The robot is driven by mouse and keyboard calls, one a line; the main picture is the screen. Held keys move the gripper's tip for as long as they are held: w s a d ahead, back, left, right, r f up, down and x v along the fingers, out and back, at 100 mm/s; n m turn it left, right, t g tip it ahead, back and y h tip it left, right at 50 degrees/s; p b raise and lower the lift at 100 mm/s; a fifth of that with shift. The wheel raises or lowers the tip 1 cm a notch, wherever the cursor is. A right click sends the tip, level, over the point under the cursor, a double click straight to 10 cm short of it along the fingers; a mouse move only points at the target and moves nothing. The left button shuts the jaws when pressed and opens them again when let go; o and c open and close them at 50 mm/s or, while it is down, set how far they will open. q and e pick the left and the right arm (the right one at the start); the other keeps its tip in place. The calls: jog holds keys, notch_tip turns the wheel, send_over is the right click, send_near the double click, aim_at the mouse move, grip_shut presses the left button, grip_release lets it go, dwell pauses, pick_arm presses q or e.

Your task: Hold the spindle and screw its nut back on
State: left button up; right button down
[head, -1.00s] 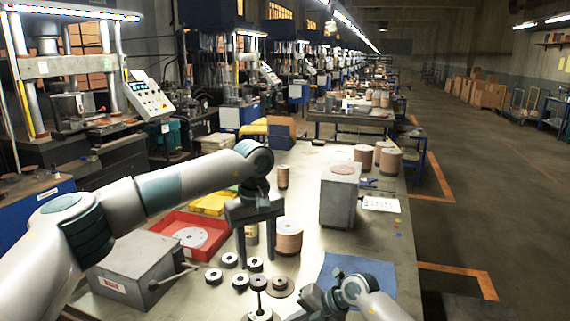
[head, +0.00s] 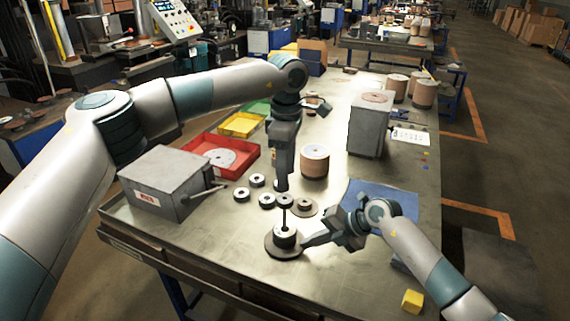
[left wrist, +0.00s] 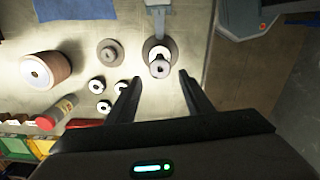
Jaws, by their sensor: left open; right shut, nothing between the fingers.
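The spindle (head: 284,220) stands upright on a wide disc near the table's front, with a dark, pale-topped collar at its foot. A small ring, seemingly the nut (head: 285,201), shows at its top; I cannot tell whether it is threaded on. In the left wrist view the ring (left wrist: 162,68) lies roughly between my fingertips, ahead of them. My left gripper (head: 281,187) is open and empty, pointing down above and behind the spindle top. My right gripper (head: 308,243) is shut and empty, low beside the collar; contact is unclear.
Several loose rings (head: 267,201) lie left of and behind the spindle, one on a flat disc. A grey box with a lever (head: 165,180), a red tray (head: 240,168), a copper-coloured cylinder (head: 314,162), a blue mat (head: 360,190) and a yellow block (head: 412,301) surround them.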

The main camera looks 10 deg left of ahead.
aim_at(285, 200)
pick_arm(q)
jog(key=n, duration=0.8)
jog(key=r+n, duration=0.1)
jog(key=n, duration=1.6)
jog(key=shift+a+r, duration=0.15)
jog(key=shift+r, duration=0.1)
jog(key=shift+f, duration=0.2)
jog(key=shift+f, duration=4.3)
